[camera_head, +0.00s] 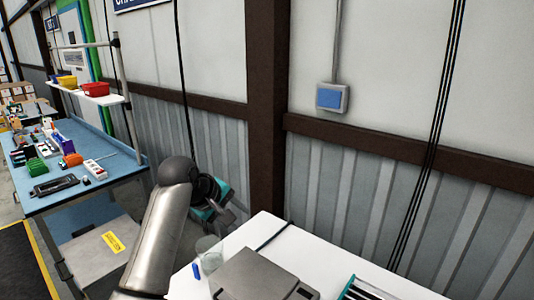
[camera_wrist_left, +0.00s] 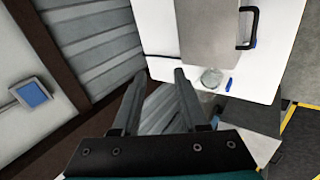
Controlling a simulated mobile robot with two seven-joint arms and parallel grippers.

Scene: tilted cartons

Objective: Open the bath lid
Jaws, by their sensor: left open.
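A grey, flat-topped bath (camera_head: 252,276) stands on a white table at the bottom of the head view, cut off by the frame edge. Its grey lid looks shut and also shows at the top of the left wrist view (camera_wrist_left: 207,32). A black handle (camera_wrist_left: 249,28) is on the lid's right side there. My left gripper (camera_head: 213,208) is beyond the table's left corner, apart from the bath. In the left wrist view its two fingers (camera_wrist_left: 160,74) are spread with nothing between them. My right gripper is in no view.
A blue workbench (camera_head: 80,192) with several items is at left. A ribbed wall (camera_head: 345,190) stands behind.

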